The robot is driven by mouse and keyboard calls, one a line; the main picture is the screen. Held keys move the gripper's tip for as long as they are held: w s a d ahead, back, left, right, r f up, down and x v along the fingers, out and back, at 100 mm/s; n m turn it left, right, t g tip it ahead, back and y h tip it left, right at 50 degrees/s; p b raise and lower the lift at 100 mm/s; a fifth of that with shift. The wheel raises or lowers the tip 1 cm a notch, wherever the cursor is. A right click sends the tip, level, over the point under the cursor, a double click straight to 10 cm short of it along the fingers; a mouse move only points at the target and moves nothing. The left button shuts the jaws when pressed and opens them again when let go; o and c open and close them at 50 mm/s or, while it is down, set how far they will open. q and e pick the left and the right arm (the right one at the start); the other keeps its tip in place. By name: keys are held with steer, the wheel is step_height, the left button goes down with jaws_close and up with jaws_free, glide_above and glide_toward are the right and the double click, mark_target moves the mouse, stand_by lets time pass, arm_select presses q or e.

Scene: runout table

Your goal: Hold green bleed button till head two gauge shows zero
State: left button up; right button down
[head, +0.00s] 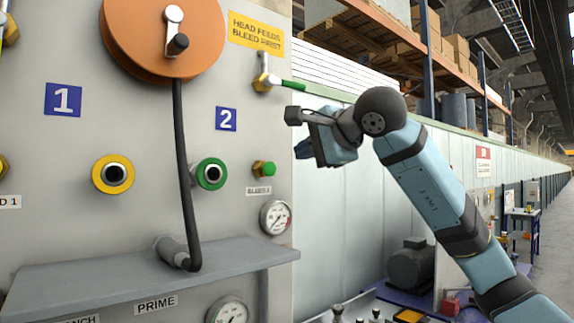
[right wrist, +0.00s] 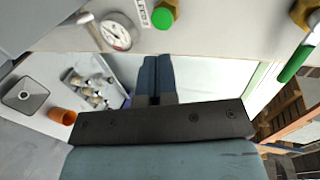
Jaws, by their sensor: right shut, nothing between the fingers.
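The green bleed button (head: 264,169) sticks out of the grey panel below the blue 2 sign, above a small label that seems to read BLEED 2 (head: 259,190). The head two gauge (head: 275,217) is a round white dial below it; its needle is too small to read surely. My right gripper (head: 302,150) is shut and empty, to the right of the button and apart from it. In the right wrist view the shut fingers (right wrist: 156,66) point toward the panel, with the button (right wrist: 163,17) and gauge (right wrist: 116,31) beyond their tips. My left gripper is out of view.
A green-handled valve lever (head: 291,85) juts from the panel above the button. A green-ringed port (head: 210,174) and a black hose (head: 181,160) lie to the left. A grey shelf (head: 150,280) sticks out below. Right of the panel edge is open space before a pale wall.

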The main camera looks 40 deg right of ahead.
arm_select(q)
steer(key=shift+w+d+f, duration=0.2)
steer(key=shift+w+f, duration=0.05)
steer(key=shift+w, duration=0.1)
arm_select(e)
steer(key=v, duration=0.3)
steer(key=shift+s+d, duration=0.25)
steer(key=shift+d, duration=0.05)
steer(key=shift+s, duration=0.1)
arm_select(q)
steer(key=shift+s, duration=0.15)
